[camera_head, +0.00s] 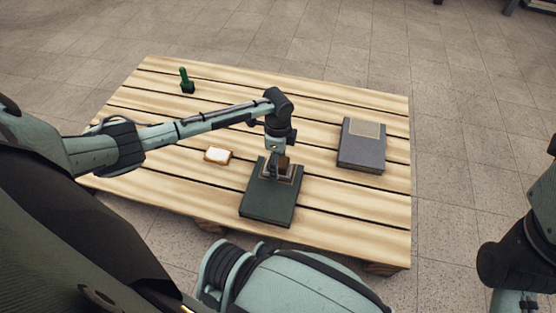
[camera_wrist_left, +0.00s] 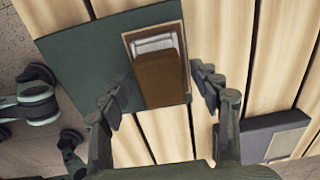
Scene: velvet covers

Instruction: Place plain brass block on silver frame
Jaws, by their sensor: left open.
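The plain brass block (camera_head: 285,161) is a brown block standing at the silver frame on the dark green board (camera_head: 267,204). In the left wrist view the brass block (camera_wrist_left: 160,80) covers the near part of the silver frame (camera_wrist_left: 154,44); the frame's far end shows pale and shiny. My left gripper (camera_head: 279,168) is over the board, pointing down. In the wrist view the left gripper's fingers (camera_wrist_left: 163,95) are apart on either side of the block, with gaps visible. The block's underside is hidden, so its contact with the frame cannot be seen. My right gripper is not visible.
A grey board (camera_head: 360,155) with a beige patch lies to the right on the slatted table (camera_head: 330,205). A small brown piece with a white top (camera_head: 217,155) lies left of the green board. A green upright object (camera_head: 186,82) stands at the back left. Bare slats lie between them.

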